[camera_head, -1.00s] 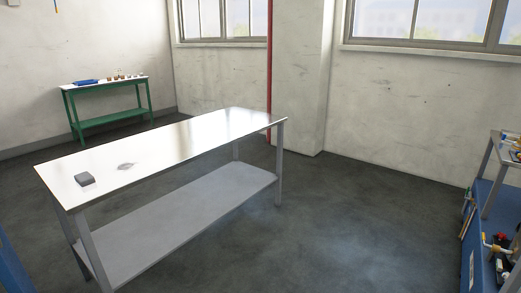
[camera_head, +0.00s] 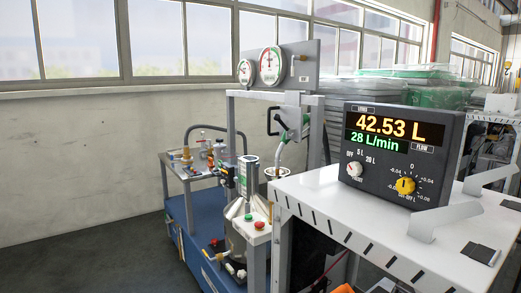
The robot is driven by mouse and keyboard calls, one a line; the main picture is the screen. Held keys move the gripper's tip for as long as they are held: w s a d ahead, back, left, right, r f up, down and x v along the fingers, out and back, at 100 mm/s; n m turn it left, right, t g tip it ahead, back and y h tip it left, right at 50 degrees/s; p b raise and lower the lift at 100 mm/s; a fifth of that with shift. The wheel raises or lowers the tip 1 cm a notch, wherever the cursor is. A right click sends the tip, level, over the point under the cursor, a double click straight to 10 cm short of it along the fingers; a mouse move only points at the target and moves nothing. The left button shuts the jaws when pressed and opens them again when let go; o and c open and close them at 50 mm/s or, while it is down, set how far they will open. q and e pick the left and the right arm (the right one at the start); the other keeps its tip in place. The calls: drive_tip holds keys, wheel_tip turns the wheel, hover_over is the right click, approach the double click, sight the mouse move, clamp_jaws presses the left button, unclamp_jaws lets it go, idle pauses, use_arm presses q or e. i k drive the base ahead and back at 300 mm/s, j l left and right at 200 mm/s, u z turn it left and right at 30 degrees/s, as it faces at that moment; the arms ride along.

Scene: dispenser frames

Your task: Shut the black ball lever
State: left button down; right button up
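I cannot pick out a black ball lever for certain. A dispenser frame stands in the middle, with a grey panel (camera_head: 302,66) carrying two round gauges, a large one (camera_head: 271,65) and a smaller one (camera_head: 245,72). A black bracket-like part (camera_head: 270,121) shows below the panel, beside a green-handled nozzle (camera_head: 291,127) with a hose. A steel cylinder (camera_head: 239,222) stands lower down, near small red and green buttons (camera_head: 254,220). A dark meter box (camera_head: 402,152) reads 42.53 L and 28 L/min. Neither gripper is in view.
The meter box stands on a white cart top (camera_head: 345,205) at the right front. A small table (camera_head: 180,171) with fittings stands behind the blue base (camera_head: 190,236). Stacked trays (camera_head: 405,85) stand behind. Dark floor (camera_head: 90,262) at the left is clear.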

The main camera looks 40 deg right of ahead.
sight(277, 117)
drive_tip(key=i+z, duration=0.25)
drive_tip(key=z, duration=0.2)
drive_tip(key=i+j+z, duration=0.1)
drive_tip(key=i+z, duration=0.15)
drive_tip(key=z, duration=0.25)
drive_tip(key=i+j+z, duration=0.2)
drive_tip(key=z, duration=0.25)
drive_tip(key=i+j+z, duration=0.25)
drive_tip(key=z, duration=0.2)
drive_tip(key=i+j+z, duration=0.2)
drive_tip(key=z, duration=0.15)
drive_tip(key=i+j+z, duration=0.15)
drive_tip(key=j+z, duration=0.2)
drive_tip(key=i+j+z, duration=0.1)
drive_tip(key=j+z, duration=0.3)
drive_tip(key=j, duration=0.1)
